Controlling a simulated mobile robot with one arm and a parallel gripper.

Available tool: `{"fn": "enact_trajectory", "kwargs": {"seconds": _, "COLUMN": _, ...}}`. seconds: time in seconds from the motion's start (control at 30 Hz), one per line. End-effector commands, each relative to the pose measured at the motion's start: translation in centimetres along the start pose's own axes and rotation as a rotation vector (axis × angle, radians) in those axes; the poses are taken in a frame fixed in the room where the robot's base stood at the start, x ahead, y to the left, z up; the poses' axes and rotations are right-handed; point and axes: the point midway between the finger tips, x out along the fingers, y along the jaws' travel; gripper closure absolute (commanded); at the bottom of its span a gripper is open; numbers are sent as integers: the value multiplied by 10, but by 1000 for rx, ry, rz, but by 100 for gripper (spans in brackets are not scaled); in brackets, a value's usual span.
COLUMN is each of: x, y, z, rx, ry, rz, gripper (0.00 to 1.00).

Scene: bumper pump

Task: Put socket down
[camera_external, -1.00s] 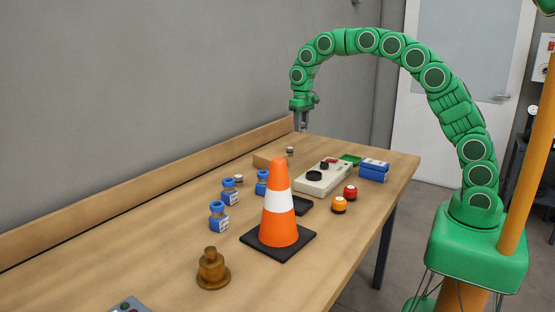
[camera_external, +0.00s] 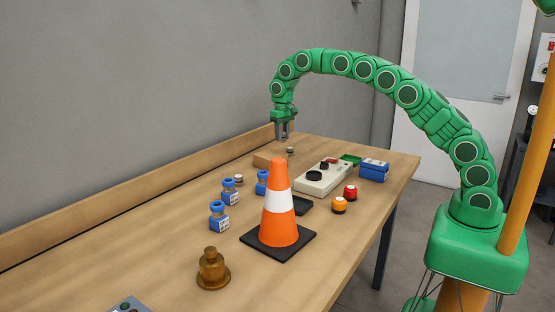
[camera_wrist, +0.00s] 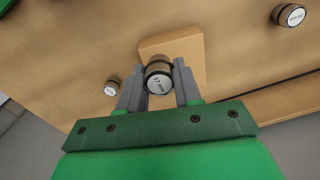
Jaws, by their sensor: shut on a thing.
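My gripper (camera_external: 282,136) is shut on a socket (camera_wrist: 158,77), a short metal cylinder with a white face that seems to read 17 mm. In the wrist view the socket sits between the two grey fingers, over a light wooden block (camera_wrist: 185,48). The block (camera_external: 266,160) also shows in the external view near the back of the table, just below the fingertips. I cannot tell whether the socket touches it. Two loose sockets lie on the table, one (camera_wrist: 111,88) to the left and one (camera_wrist: 290,15) to the upper right in the wrist view.
An orange and white cone (camera_external: 279,210) stands mid-table. A wooden ledge (camera_external: 130,197) runs along the wall.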

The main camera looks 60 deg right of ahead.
Motion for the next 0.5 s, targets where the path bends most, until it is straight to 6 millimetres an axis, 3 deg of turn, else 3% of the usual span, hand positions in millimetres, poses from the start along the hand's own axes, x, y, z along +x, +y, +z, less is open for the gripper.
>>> {"fn": "enact_trajectory", "kwargs": {"seconds": 0.2, "x": 19, "y": -4, "z": -15, "rx": 0, "ry": 0, "rz": 0, "gripper": 100}}
{"fn": "enact_trajectory", "kwargs": {"seconds": 0.5, "x": 30, "y": -7, "z": -24, "rx": 0, "ry": 0, "rz": 0, "gripper": 100}}
